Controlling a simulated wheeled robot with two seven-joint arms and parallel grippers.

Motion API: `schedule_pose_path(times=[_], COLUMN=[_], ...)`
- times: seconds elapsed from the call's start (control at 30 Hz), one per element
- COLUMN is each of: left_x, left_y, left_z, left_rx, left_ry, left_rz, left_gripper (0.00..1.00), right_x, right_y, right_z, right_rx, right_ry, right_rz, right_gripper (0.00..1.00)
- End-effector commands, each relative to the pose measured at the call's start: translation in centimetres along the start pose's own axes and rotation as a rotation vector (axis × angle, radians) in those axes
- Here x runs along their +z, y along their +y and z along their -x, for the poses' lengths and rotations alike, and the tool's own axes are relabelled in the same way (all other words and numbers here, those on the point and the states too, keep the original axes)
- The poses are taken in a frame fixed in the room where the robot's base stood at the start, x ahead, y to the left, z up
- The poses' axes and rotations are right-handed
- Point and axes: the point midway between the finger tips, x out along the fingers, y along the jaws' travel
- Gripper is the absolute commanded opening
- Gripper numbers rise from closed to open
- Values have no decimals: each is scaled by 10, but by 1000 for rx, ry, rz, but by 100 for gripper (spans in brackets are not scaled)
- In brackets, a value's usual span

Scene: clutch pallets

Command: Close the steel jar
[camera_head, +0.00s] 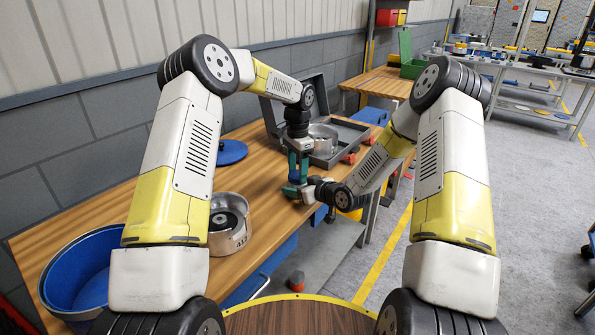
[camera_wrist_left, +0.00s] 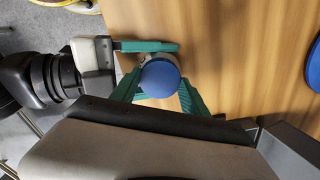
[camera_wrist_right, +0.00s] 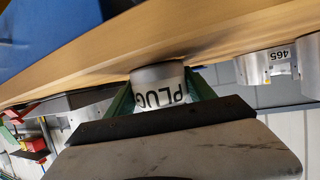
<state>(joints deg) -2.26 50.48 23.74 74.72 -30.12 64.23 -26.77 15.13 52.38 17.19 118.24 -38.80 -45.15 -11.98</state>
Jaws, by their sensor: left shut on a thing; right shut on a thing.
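The steel jar (camera_wrist_right: 158,88), marked PLUG, is between the green fingers of my right gripper (camera_wrist_right: 162,100), which is shut on it from the side. The right wrist view is upside down, with the jar's base close to the table; its top is hidden. In the left wrist view a round blue lid (camera_wrist_left: 160,79) is between the fingers of my left gripper (camera_wrist_left: 159,94), shut on it from above. A grey rim shows at the lid's edge; I cannot tell whether it is seated. In the head view both grippers meet, the left (camera_head: 298,172) above the right (camera_head: 300,190), mostly hiding the jar.
A larger blue disc (camera_head: 231,152) lies on the wooden table (camera_head: 180,205). A steel pot (camera_head: 240,238) with a dark part inside and a blue tub (camera_head: 55,262) stand at the left. A grey open case (camera_head: 350,133) with a steel pot (camera_head: 323,134) is behind the grippers.

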Motion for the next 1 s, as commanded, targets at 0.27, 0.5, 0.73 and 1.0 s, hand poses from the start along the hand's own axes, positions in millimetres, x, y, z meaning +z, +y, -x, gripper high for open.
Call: schedule_pose_path(times=[0.27,0.5,0.73,1.0], left_x=[0,0,0,0], left_y=[-1,-1,0,-1], left_z=[0,0,0,9], left_rx=[-3,-4,-3,-4], left_ry=[1,0,0,0], left_rz=[-576,-601,-599,-599], left_gripper=[5,65,79,79], right_x=[0,0,0,0], right_y=[-1,-1,-1,0], right_z=[0,0,0,0], right_rx=[-2,-2,-1,-1], right_ry=[0,-1,0,0], right_rz=[0,0,0,0], right_gripper=[0,0,0,0])
